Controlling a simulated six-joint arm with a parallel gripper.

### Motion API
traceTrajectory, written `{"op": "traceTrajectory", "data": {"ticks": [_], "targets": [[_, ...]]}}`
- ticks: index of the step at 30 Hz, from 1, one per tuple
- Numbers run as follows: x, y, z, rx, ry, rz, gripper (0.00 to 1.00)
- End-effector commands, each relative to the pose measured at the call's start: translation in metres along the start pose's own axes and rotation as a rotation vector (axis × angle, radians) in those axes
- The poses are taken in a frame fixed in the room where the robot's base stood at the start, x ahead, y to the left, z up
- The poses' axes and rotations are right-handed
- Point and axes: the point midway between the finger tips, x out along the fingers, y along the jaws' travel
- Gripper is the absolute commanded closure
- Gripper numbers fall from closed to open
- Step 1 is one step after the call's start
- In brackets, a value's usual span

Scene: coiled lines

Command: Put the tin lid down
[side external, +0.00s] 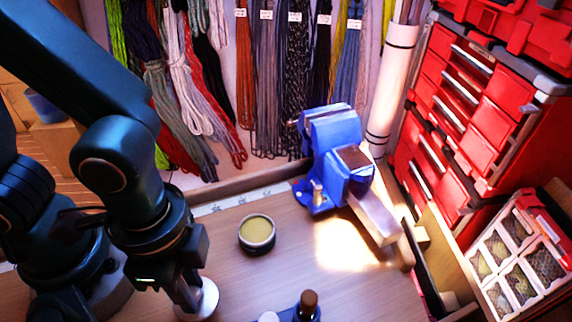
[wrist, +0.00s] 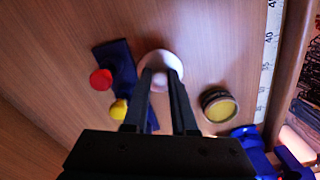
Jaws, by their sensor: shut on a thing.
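The tin lid is a pale round disc with a knob. It shows in the side view (side external: 208,301) at the bottom and in the wrist view (wrist: 163,62) at the fingertips. My gripper (side external: 190,300) is shut on its knob, and the fingertips also show in the wrist view (wrist: 161,84). The lid looks low over the wooden bench, but I cannot tell whether it touches. A round dark tin with yellowish contents (side external: 257,235) stands open on the bench, apart from the lid. It also shows in the wrist view (wrist: 219,106).
A blue vise (side external: 335,160) stands at the back right. A dark blue item (wrist: 118,68) with red and yellow round pieces lies beside the lid. Bare bench (side external: 235,285) lies between lid and tin.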

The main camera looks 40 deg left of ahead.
Motion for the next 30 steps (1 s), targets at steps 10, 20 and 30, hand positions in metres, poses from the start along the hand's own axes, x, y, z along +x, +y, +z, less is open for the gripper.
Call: {"op": "traceTrajectory", "data": {"ticks": [10,20,30], "targets": [[0.032,0.0,0.001,0.0,-0.004,0.0,1.0],[0.035,-0.001,0.001,0.0,-0.003,0.0,1.0],[0.035,-0.001,0.001,0.0,-0.001,0.0,0.45]]}}
